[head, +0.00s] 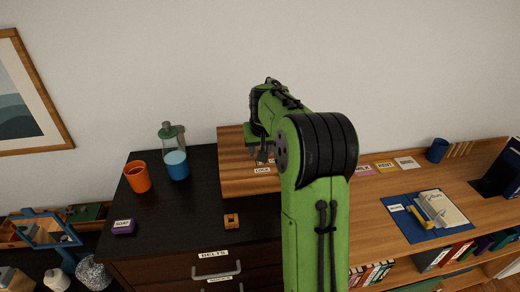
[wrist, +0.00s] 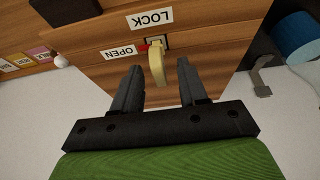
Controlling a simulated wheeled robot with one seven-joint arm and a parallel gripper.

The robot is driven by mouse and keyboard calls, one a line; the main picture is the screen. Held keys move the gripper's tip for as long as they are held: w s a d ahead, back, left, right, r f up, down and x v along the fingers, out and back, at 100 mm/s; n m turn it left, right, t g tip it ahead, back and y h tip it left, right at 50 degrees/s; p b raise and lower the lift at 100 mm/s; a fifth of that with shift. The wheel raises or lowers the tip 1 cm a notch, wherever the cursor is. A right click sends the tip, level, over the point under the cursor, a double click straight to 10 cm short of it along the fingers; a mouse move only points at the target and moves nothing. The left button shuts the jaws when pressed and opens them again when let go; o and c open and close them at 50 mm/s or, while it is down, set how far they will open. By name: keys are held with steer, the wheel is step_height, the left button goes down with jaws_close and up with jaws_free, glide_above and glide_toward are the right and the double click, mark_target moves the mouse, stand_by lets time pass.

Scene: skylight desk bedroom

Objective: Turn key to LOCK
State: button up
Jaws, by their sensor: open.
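A pale yellow key (wrist: 157,65) sits in a small lock plate on the front of a wooden box (head: 232,178). In the wrist view the box face (wrist: 205,35) carries a LOCK label (wrist: 151,19) above the key and an OPEN label (wrist: 118,53) to its left. A small red mark shows beside the key, near OPEN. My gripper (wrist: 159,66) is open, its fingers on either side of the key with visible gaps. In the head view my gripper (head: 262,154) is at the box front, and my arm hides the key and part of the box.
An orange cup (head: 137,177), a blue-filled bottle (head: 177,166) and a purple soap box (head: 123,227) stand left on the dark dresser top. A small wooden block (head: 231,220) lies before the box. A desk with a blue clipboard (head: 407,223) is at right.

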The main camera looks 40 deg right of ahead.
steer(key=shift+w+d+f, duration=0.15)
steer(key=shift+w+f, duration=0.05)
steer(key=shift+f, duration=0.3)
jaws_close()
steer(key=shift+m, duration=0.5)
steer(key=shift+m+g+h, duration=0.3)
steer(key=shift+m+h, duration=0.1)
steer(key=shift+m, duration=0.6)
